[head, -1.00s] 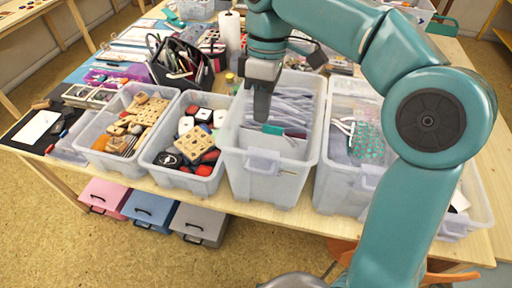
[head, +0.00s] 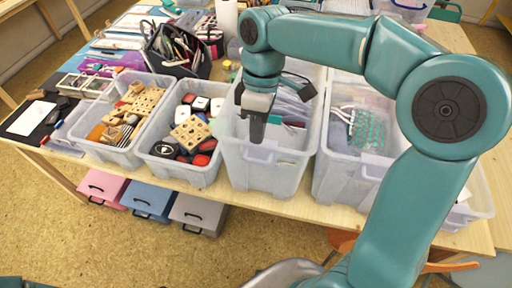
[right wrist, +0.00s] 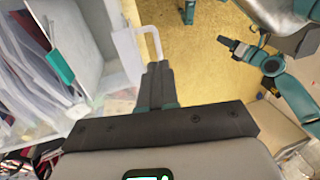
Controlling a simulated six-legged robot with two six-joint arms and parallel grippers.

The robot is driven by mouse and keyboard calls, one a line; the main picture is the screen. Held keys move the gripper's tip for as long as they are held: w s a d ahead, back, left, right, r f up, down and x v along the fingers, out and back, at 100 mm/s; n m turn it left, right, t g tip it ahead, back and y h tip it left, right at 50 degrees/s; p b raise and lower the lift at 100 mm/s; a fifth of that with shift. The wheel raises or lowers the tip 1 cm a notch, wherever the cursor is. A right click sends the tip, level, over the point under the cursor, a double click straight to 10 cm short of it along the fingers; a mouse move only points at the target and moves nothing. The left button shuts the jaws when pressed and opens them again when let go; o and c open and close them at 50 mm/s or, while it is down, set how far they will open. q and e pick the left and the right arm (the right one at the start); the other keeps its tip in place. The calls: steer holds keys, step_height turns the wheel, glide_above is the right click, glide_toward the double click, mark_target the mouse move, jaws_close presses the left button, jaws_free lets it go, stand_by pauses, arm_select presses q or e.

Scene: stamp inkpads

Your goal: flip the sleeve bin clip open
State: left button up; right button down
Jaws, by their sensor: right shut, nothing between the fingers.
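The sleeve bin (head: 262,178) is a clear plastic tub holding clear sleeves (head: 290,112), near the table's front edge. Its pale clip (head: 263,153) is a loop at the front rim. In the right wrist view the clip (right wrist: 152,42) sticks out from the bin wall. My right gripper (head: 257,139) is shut and empty, fingers pointing down at the front rim, just above the clip. In the right wrist view its fingertips (right wrist: 158,70) are close to the loop; I cannot tell if they touch.
A tub of stamps and inkpads (head: 178,170) stands to the left, a tub of wooden blocks (head: 104,150) beyond it. Another clear tub (head: 340,180) stands close on the right. Floor drawers (head: 198,213) lie below. The space in front of the bin is free.

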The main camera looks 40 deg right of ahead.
mark_target(254, 160)
steer(key=x, duration=0.5)
steer(key=shift+f, duration=0.1)
steer(key=shift+w+f, duration=0.15)
steer(key=shift+a, duration=0.1)
